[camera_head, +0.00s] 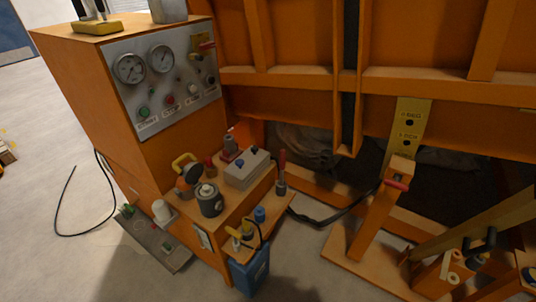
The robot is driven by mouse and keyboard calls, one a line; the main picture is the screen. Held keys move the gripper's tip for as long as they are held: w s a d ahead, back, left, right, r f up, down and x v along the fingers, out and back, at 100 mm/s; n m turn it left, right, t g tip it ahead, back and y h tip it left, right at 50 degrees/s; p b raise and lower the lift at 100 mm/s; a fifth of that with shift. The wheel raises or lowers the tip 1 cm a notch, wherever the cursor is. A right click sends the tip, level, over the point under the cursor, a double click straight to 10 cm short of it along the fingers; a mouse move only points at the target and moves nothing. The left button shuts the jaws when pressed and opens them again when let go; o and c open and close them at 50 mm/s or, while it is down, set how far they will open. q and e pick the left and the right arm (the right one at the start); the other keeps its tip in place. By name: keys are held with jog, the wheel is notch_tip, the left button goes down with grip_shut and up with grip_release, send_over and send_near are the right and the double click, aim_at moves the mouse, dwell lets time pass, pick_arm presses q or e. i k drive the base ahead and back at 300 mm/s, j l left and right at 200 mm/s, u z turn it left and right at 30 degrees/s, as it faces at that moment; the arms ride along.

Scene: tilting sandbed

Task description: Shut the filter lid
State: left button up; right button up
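A dark grey-green canister (209,201) stands upright on the orange ledge below the gauge panel, with a small lighter knob on its top. Just behind and left of it is a rounded orange-and-grey part (184,187) with a yellow handle (183,162), which looks like a raised lid. I cannot tell for certain which of these is the filter lid, or whether they are joined. Neither of my grippers shows in the head view.
A grey box (247,169) with a dark knob, a red-handled lever (281,178) and small fittings crowd the ledge. A blue container (251,270) stands below. A gauge panel (161,78) rises behind. A low grey tray (155,239) lies left, and a black cable crosses the floor.

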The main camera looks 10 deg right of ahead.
aim_at(193, 171)
jog(key=i+j+z, duration=0.15)
jog(key=j+z, duration=1.25)
jog(key=j, duration=0.25)
jog(key=k+j+z, duration=0.1)
jog(key=j+z, duration=0.35)
jog(key=k+j, duration=0.1)
jog(key=j, duration=0.25)
jog(key=k+j, duration=0.1)
jog(key=j, duration=0.25)
jog(key=k+j, duration=0.1)
jog(key=j, duration=0.25)
jog(key=k+j+z, duration=0.1)
jog(key=j, duration=0.3)
jog(key=k+j, duration=0.15)
jog(key=j, duration=0.2)
